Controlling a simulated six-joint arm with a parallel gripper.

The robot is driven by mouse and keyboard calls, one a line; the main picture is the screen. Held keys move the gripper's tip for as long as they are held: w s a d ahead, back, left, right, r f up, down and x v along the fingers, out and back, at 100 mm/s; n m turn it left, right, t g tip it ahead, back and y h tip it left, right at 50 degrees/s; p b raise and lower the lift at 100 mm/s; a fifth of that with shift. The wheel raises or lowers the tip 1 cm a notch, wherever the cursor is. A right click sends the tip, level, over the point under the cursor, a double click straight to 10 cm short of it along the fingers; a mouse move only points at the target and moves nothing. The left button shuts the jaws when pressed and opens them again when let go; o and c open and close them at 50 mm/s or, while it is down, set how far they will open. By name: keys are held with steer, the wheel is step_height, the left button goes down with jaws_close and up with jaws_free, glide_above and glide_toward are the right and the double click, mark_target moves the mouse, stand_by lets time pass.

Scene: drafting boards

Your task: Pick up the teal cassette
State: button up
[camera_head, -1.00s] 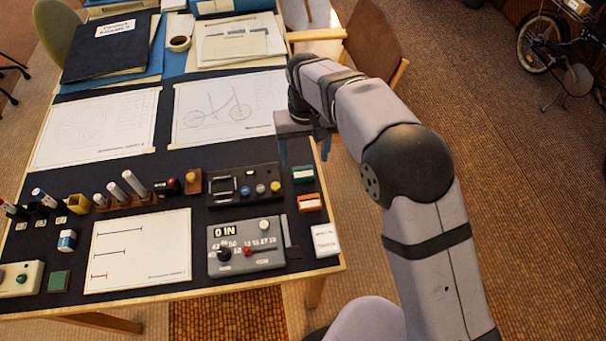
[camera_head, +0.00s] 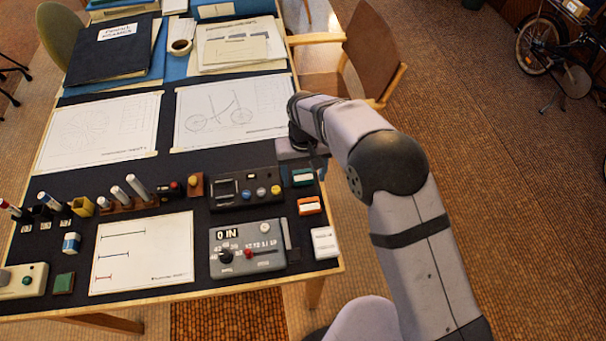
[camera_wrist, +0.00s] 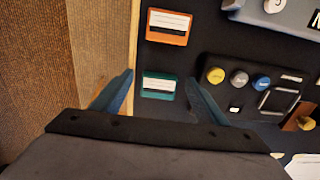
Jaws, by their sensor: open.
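The teal cassette (camera_head: 302,177) lies flat on the dark table mat near the table's right edge, just above the orange cassette (camera_head: 309,206). In the wrist view the teal cassette (camera_wrist: 159,86) shows between my two blue fingertips, with a pale label on its face. My gripper (camera_wrist: 158,84) is open and empty, with one finger on each side of the cassette and visible gaps to both. In the head view my gripper (camera_head: 302,160) is over the table's right edge beside the cassette; its fingers are mostly hidden there. Its height above the cassette is hard to tell.
A dark device with coloured knobs (camera_head: 247,188) lies close to the cassette's left. A grey control box (camera_head: 247,248) and a white card box (camera_head: 325,243) are nearer the front. A brown chair (camera_head: 375,50) stands beyond the right table edge.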

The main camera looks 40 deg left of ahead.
mark_target(304, 179)
steer(key=shift+f, duration=0.15)
steer(key=c, duration=1.1)
steer(key=shift+c, duration=0.2)
step_height(304, 179, up, 10)
steer(key=b, duration=0.2)
steer(key=s+a+p, duration=0.3)
steer(key=s+a, duration=0.1)
steer(key=s, duration=0.1)
steer(key=s+a+f+p, duration=0.1)
steer(key=s+a+p, duration=0.2)
steer(key=s+a, duration=0.2)
steer(key=s+a+p, duration=0.3)
steer(key=s+a, duration=0.2)
steer(key=shift+s+a+f, duration=0.2)
steer(key=shift+a+f, duration=0.05)
steer(key=shift+f, duration=0.05)
steer(key=shift+s+a+f, duration=0.1)
steer(key=shift+s+f, duration=0.1)
